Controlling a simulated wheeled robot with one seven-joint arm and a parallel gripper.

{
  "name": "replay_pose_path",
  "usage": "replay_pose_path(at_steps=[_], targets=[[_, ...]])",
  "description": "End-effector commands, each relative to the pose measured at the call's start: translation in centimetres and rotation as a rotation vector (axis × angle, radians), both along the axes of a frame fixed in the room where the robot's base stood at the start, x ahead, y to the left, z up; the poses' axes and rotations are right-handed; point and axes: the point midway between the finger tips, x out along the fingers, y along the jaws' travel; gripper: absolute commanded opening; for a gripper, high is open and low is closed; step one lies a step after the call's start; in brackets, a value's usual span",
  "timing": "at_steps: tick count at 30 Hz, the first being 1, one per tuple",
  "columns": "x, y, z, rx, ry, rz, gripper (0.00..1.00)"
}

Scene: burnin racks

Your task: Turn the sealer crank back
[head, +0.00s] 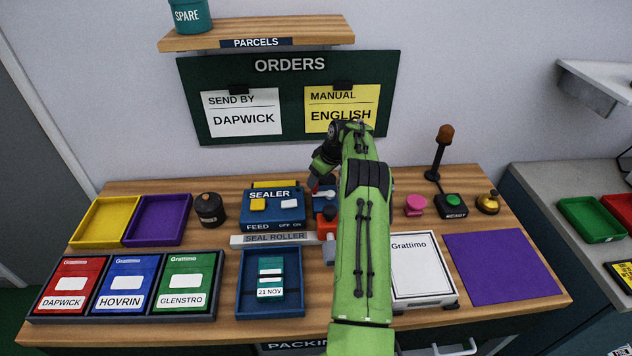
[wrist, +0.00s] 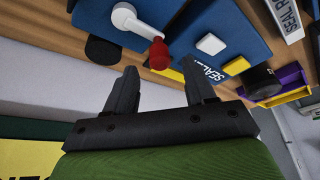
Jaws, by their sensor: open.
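The blue sealer (head: 270,205) stands at the middle back of the bench, with a yellow and a white button and the labels FEED and OFF ON. Its crank shows in the wrist view as a white arm (wrist: 138,25) with a red knob (wrist: 158,54) at its end. In the head view my arm covers most of the crank side. My gripper (wrist: 163,70) is open and empty. The red knob lies just beyond the fingertips, nearly in line with the gap between them; I cannot tell whether they touch it.
A seal roller (head: 271,239) lies in front of the sealer, and a blue tray (head: 243,300) stands nearer the front. A black jar (head: 209,209) stands left of the sealer. A white parcel scale (head: 422,265) and purple mat (head: 500,267) are at right.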

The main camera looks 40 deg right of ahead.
Motion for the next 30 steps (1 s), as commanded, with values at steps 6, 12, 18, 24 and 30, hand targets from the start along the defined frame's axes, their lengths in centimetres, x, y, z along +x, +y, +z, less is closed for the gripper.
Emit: replay_pose_path(at_steps=[6,12,18,24,30], targets=[[-2.4,-0.3,6.2,-0.003,-0.003,-0.002,0.54],[-4.2,-0.5,10.4,-0.002,-0.002,-0.001,0.54],[-4.7,-0.5,11.6,0.000,-0.001,0.000,0.54],[-4.7,-0.5,11.6,0.000,0.000,0.000,0.54],[-4.7,-0.5,11.5,0.000,0.000,0.000,0.54]])
